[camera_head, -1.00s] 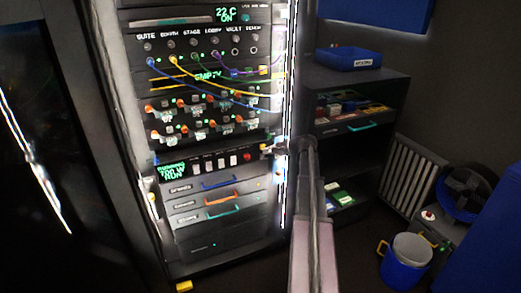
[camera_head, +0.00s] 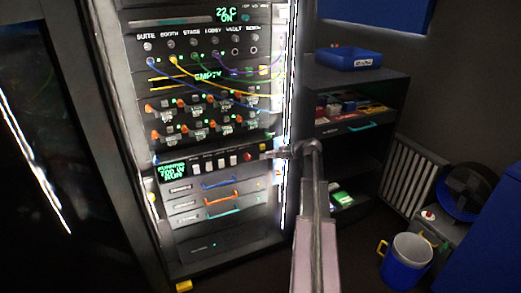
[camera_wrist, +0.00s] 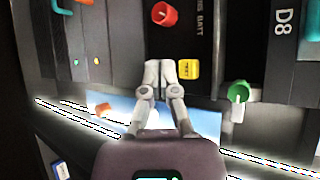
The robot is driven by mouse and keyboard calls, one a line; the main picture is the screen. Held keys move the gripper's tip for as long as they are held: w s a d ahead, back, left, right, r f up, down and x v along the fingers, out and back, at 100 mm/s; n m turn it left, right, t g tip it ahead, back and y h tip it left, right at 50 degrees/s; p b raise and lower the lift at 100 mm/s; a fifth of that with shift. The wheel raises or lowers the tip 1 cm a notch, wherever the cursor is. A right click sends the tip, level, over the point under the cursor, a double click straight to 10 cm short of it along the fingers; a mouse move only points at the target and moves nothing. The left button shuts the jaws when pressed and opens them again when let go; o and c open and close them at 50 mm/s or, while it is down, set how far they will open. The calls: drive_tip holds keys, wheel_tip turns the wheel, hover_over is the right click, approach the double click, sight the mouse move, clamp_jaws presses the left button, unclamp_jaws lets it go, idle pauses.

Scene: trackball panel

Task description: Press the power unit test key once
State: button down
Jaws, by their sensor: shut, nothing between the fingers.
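The power unit (camera_head: 172,171) is a dark panel in the lower rack with a green display reading 700 W RUN. It has several pale keys in a row, then a red knob (camera_head: 247,156) and a small yellow key (camera_head: 263,147) at its right end. In the wrist view the yellow key (camera_wrist: 189,69) carries small print, with the red knob (camera_wrist: 165,14) above it. My gripper (camera_head: 274,152) is shut and empty at the panel's right end. In the wrist view its fingertips (camera_wrist: 159,66) show just left of the yellow key. I cannot tell whether they touch the panel.
A green knob (camera_wrist: 238,92) stands out to the right of the yellow key. Drawers with blue, orange and teal handles (camera_head: 221,199) lie below the power unit. Cables (camera_head: 225,83) hang across the upper rack. A shelf (camera_head: 358,100) stands to the right, with a blue bucket (camera_head: 406,262) on the floor.

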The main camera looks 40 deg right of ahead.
drive_tip(key=shift+s+a, duration=0.2)
drive_tip(key=shift+s, duration=0.9)
drive_tip(key=s+a+f+n+g, duration=0.1)
drive_tip(key=a+f+n+g, duration=0.3)
drive_tip(key=a, duration=1)
drive_tip(key=s+a+f+n+g, duration=0.1)
drive_tip(key=a+f+n+g, duration=0.25)
drive_tip(key=a, duration=0.95)
drive_tip(key=s+a+f+n+g+h, duration=0.2)
drive_tip(key=s+a+n+h, duration=0.15)
drive_tip(key=s+a, duration=0.45)
drive_tip(key=s+a+f+n+g+h, duration=0.15)
drive_tip(key=s+a+n, duration=0.35)
drive_tip(key=a, duration=0.5)
wheel_tip(320, 180, up, 28)
drive_tip(key=p, duration=2.7)
drive_tip(key=shift+w+d+g+h+p, duration=0.15)
drive_tip(key=shift+d+g+h+p, duration=0.05)
drive_tip(key=shift+g+h+p, duration=0.15)
drive_tip(key=shift+f, duration=0.1)
